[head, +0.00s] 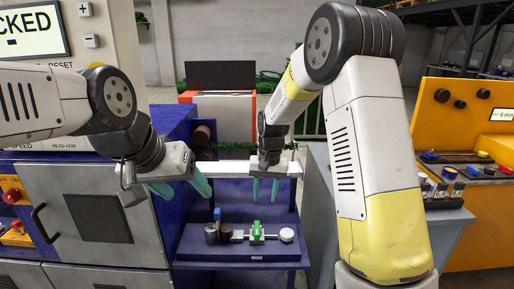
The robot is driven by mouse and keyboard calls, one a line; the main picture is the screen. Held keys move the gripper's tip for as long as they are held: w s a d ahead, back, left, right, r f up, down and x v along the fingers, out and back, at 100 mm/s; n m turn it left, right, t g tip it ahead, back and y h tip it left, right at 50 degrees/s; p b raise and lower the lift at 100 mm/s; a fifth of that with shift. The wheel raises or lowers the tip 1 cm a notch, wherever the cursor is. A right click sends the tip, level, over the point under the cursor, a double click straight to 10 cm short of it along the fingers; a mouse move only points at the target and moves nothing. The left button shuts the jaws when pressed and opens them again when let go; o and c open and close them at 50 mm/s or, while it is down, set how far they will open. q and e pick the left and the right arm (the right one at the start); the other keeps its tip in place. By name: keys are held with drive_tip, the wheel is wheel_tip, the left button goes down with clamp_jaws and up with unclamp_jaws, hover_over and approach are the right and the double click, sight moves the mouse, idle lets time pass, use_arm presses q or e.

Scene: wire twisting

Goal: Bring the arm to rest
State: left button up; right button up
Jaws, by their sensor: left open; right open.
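My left gripper (178,189) comes in from the left, with its two teal fingers spread apart and nothing visible between them. It hangs in front of the blue cabinet side and above the left of the blue bench. My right gripper (265,190) points down near the middle of the view. Its teal fingers are a small gap apart and hold nothing that I can see. Both grippers are in the air, clear of the small device (255,233) on the bench. A pale horizontal bar (233,169) passes by the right gripper; I cannot tell whether they touch.
The blue bench (215,254) carries the device with green and grey parts. A grey-fronted cabinet (95,225) with a handle stands left. An orange control panel (462,118) stands right, behind a grey counter (447,222). A red-and-white machine (226,107) is behind.

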drive_tip(key=s+d+r+t+y, duration=0.15)
drive_tip(key=s+d+r, duration=0.4)
drive_tip(key=r, duration=0.55)
drive_tip(key=s+d+r+t, duration=0.2)
drive_tip(key=s+d+r, duration=0.1)
drive_tip(key=s, duration=0.6)
drive_tip(key=s+d+r+t, duration=0.2)
drive_tip(key=s+d+r, duration=0.1)
drive_tip(key=s, duration=0.7)
drive_tip(key=shift+r+n, duration=0.4)
drive_tip(key=shift+r, duration=0.4)
